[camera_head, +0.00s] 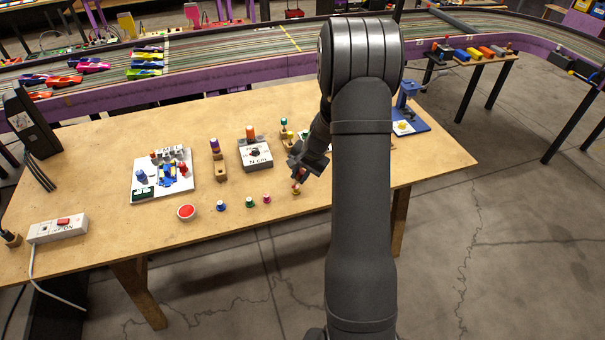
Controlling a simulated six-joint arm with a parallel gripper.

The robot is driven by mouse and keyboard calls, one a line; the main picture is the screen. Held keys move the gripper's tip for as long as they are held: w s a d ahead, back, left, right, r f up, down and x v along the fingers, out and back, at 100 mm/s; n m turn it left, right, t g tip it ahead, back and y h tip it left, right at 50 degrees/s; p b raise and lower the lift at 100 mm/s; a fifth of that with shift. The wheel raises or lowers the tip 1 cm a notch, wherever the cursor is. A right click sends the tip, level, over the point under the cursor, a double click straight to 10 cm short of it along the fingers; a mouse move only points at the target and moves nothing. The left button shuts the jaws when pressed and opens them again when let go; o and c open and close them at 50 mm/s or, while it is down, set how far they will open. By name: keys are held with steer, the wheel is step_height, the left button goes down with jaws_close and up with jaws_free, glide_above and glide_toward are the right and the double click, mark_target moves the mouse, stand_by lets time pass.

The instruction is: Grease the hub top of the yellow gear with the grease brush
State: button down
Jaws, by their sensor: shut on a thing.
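My gripper (298,176) is low over the front of the wooden table, right of centre, with its jaws pointing down. It is shut on a small reddish and tan thing (296,188), just above or at the table top. The jaws partly hide that thing, and I cannot tell whether it is the grease brush. A small yellow round part (403,127), perhaps the yellow gear, sits on a white plate at the foot of a blue stand (408,100) on the right. It is apart from my gripper. Its hub top is too small to make out.
Small blue (221,206), green (249,202) and magenta (267,199) pieces and a red-filled dish (186,212) stand along the front. Behind are a white tray (141,170), a wooden holder (220,165) and a grey box (255,155). My arm hides part of the table.

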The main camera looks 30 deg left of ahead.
steer(key=shift+r, duration=4.05)
steer(key=shift+w+d, duration=0.1)
